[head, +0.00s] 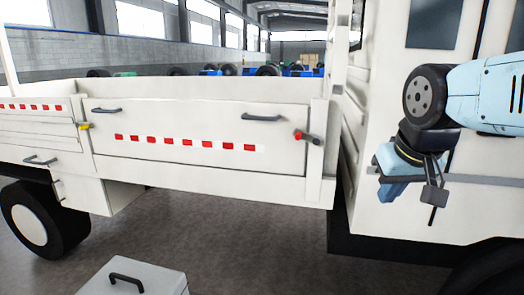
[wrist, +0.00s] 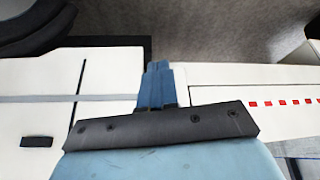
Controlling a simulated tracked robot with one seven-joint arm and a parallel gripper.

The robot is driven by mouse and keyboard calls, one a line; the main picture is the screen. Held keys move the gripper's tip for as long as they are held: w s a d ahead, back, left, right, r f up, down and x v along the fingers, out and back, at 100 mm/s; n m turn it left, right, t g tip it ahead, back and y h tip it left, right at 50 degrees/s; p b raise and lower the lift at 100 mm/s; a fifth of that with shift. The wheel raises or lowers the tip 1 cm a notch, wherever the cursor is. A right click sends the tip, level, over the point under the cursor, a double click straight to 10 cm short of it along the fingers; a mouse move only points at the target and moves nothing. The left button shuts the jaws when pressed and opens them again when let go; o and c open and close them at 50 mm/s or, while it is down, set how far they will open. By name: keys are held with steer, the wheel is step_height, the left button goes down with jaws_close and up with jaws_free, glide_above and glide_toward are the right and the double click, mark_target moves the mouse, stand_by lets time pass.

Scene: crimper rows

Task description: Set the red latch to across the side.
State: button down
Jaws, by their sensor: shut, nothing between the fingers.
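The red latch (head: 299,135) is on the right end of the white truck bed's side panel, near the corner post. Its red part is at the left, and a dark part extends right and slightly down, so it lies nearly level. My gripper (head: 388,188) is in front of the white cab, right of and lower than the latch, clearly apart from it. In the wrist view my blue fingers (wrist: 157,68) are together and empty. I cannot make out the red latch in the wrist view.
A yellow latch (head: 84,126) is at the panel's left end. Dark handles (head: 261,117) and a red-and-white strip (head: 185,142) are on the panel. A grey box with a handle (head: 135,280) stands in front. The floor (head: 240,240) beside the truck is otherwise clear.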

steer(key=w+a+r+m+y, duration=0.15)
steer(key=w+r, duration=0.35)
steer(key=w, duration=0.6)
steer(key=w+a+r+g, duration=0.15)
steer(key=w+r, duration=0.25)
steer(key=w, duration=0.7)
steer(key=w+a+r+m+t+y, duration=0.15)
steer(key=w+r, duration=0.35)
steer(key=w, duration=0.6)
steer(key=g, duration=0.1)
glide_toward(307, 139)
steer(key=shift+s+a+f+n, duration=0.25)
steer(key=shift+a+f+n, duration=0.15)
steer(key=shift+a+f, duration=0.15)
steer(key=shift+w+a+f, duration=0.25)
steer(key=shift+a+f, duration=0.9)
steer(key=shift+a, duration=0.3)
steer(key=shift+w+d+f+h, duration=0.1)
steer(key=shift+d+h, duration=0.05)
steer(key=shift+h, duration=0.25)
